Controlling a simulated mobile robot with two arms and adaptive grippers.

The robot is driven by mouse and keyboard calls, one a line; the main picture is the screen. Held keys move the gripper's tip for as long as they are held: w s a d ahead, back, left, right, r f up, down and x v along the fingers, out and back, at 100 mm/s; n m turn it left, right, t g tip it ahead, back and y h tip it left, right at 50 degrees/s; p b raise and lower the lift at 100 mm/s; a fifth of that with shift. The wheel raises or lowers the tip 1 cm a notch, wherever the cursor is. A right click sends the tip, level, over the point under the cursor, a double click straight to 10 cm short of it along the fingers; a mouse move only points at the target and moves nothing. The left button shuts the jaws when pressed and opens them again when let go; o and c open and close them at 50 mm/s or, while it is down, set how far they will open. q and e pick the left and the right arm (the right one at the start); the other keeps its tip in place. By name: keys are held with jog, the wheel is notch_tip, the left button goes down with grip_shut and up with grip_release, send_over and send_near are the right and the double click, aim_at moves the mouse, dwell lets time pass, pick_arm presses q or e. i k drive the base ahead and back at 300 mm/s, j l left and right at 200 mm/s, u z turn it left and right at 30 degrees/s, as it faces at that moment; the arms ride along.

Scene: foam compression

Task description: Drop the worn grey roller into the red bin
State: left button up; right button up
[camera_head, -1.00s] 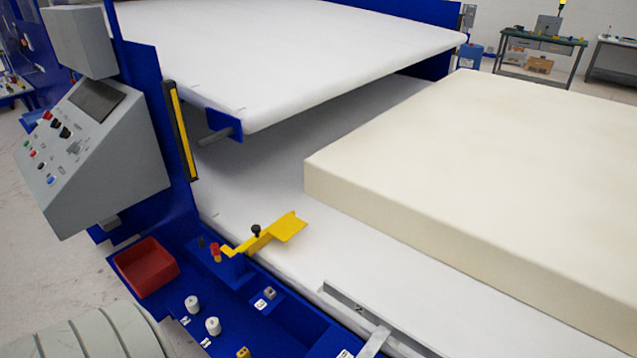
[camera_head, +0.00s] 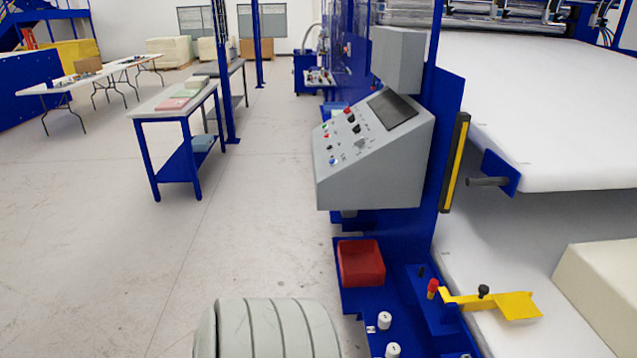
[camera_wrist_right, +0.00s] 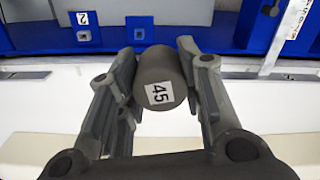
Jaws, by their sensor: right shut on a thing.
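The worn grey roller (camera_wrist_right: 160,75) is a dark grey cylinder with a white label reading 45, turned sideways. It shows in the right wrist view between the fingers of my right gripper (camera_wrist_right: 155,88), which is shut on it. The roller is above the white machine bed and the blue rail. The red bin (camera_head: 361,263) is an open tray on the blue machine ledge in the head view, below the grey control panel. The bin's visible inside looks empty. Neither gripper nor the roller shows in the head view.
Two white rollers (camera_head: 385,320) stand on the blue ledge in front of the bin. A yellow bracket (camera_head: 505,304) and a red-topped knob (camera_head: 433,288) are to its right. The control panel (camera_head: 372,150) overhangs behind the bin. Cream foam (camera_head: 605,290) lies at the right.

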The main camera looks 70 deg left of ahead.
aim_at(364, 269)
jog(key=u, duration=2.1)
jog(key=k+j, duration=0.05)
